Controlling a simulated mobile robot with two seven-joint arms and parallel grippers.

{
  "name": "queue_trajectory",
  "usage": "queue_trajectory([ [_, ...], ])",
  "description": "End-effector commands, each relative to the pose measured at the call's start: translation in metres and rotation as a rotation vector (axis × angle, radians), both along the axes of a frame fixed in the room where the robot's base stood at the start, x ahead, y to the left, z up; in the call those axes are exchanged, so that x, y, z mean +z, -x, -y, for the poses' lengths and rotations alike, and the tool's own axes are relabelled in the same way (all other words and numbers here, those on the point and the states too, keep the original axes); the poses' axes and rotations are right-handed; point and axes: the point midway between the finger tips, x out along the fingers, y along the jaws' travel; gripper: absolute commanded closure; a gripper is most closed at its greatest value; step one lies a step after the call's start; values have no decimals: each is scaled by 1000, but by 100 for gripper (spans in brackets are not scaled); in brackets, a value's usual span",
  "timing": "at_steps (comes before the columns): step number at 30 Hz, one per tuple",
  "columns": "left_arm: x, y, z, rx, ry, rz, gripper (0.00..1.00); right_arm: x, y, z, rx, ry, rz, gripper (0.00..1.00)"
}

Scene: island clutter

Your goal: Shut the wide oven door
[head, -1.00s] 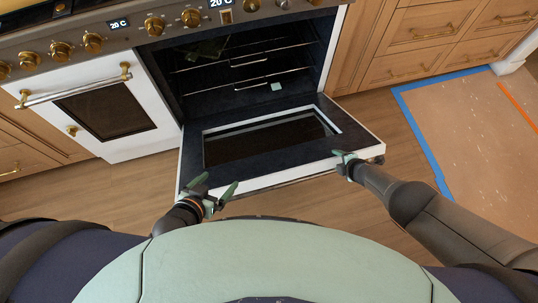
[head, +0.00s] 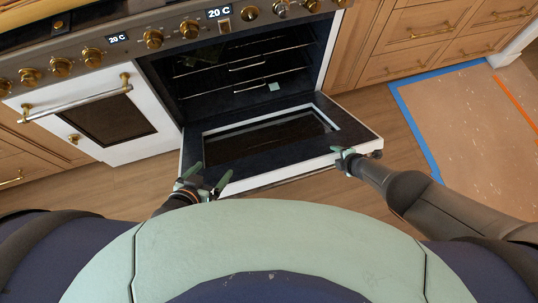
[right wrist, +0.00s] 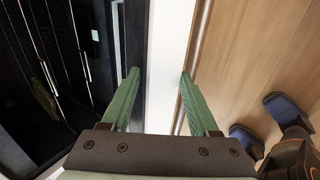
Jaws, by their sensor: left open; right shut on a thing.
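The wide oven door (head: 265,172) hangs open, folded down in front of the dark oven cavity (head: 250,65), with its window facing up. My right gripper (head: 344,151) is shut on the door's front edge near its right end. In the right wrist view its fingers (right wrist: 160,75) lie either side of the white door edge (right wrist: 168,45). My left gripper (head: 207,176) is open at the door's left front corner, fingers apart. Whether it touches the door cannot be told.
A smaller white oven door (head: 105,120) at left is shut. Brass knobs (head: 154,39) line the panel above. Wire racks (head: 248,68) sit inside the cavity. Wooden drawers (head: 430,35) stand at right. Blue tape (head: 415,125) edges a floor covering at right.

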Motion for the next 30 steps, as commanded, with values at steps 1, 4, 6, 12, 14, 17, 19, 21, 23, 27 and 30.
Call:
queue_trajectory([
  [1,4,0,0,0,0,0,4,7,-4,-5,2,-12,7,95],
  [4,7,0,0,0,0,0,4,8,-2,-4,0,-10,4,95],
  [6,7,0,0,0,0,0,4,8,-1,-4,0,-9,2,95],
  [12,7,0,0,0,0,0,4,7,-1,-3,0,-9,2,95],
  [14,7,0,0,0,0,0,4,7,-1,-3,0,-9,2,95],
  [17,8,0,0,0,0,0,4,8,-1,-4,2,-8,0,95],
  [19,10,0,0,0,0,0,4,11,-3,-5,4,-8,-3,95],
  [21,12,0,0,0,0,0,4,15,-5,-7,7,-6,-9,95],
  [23,14,0,0,0,0,0,4,19,-8,-8,7,-5,-14,95],
  [27,18,0,0,0,0,1,4,26,-14,-10,7,0,-24,95],
  [30,21,0,0,0,0,1,4,32,-18,-11,5,6,-30,95],
])
